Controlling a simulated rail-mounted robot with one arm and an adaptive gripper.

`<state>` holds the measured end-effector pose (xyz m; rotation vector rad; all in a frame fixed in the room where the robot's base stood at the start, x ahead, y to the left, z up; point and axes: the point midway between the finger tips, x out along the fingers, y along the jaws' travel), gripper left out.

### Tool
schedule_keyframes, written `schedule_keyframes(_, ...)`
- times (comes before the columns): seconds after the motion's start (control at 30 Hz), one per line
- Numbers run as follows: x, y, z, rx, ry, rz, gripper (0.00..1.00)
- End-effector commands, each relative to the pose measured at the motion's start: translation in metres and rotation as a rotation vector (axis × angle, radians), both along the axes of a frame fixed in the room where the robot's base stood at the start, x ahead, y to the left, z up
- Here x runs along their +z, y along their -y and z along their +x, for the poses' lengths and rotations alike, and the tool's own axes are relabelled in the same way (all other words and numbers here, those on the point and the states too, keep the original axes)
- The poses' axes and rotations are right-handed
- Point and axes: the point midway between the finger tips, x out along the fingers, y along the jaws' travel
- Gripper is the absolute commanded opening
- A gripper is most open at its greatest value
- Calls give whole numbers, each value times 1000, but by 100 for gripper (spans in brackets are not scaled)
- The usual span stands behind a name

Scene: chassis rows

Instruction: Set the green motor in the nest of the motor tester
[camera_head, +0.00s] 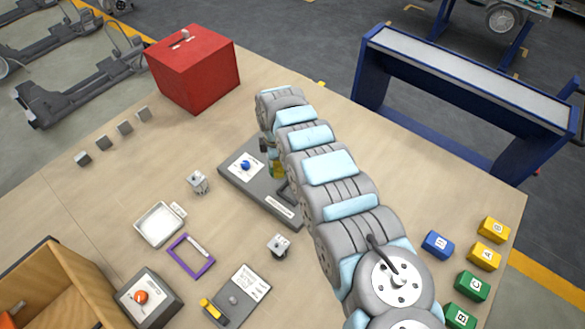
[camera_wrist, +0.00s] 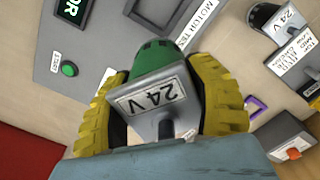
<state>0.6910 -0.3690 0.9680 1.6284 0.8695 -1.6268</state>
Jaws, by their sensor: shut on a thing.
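The green motor (camera_wrist: 155,57) has a grey end face marked 24 V. My gripper (camera_wrist: 162,85) is shut on it, with yellow fingers on both sides. In the head view, the gripper (camera_head: 276,163) is over the motor tester (camera_head: 238,181), partly behind my arm, and a bit of the green motor (camera_head: 274,156) shows. The tester is a grey base with a blue knob. In the wrist view, the tester's panel (camera_wrist: 105,40) with a green button lies beyond the motor.
Two small grey motors (camera_head: 198,183) (camera_head: 279,246) stand near the tester. A white tray (camera_head: 158,225), purple frame (camera_head: 191,256) and orange-knobbed box (camera_head: 147,300) lie at front left. A red box (camera_head: 193,65) stands at the back; coloured blocks (camera_head: 470,286) lie at right.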

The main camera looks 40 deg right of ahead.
Motion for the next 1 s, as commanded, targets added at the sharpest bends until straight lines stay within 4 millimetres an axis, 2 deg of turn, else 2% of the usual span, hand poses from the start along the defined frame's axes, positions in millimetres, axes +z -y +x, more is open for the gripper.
schedule_keyframes(0.1, -14, 18, -18, 81, -4, 1, 17)
schedule_keyframes(0.3, -27, 32, -32, 162, -6, -2, 17)
schedule_keyframes(0.57, -36, 34, -34, 173, -5, -3, 17)
schedule_keyframes(1.0, -72, 34, -34, 171, -7, -2, 17)
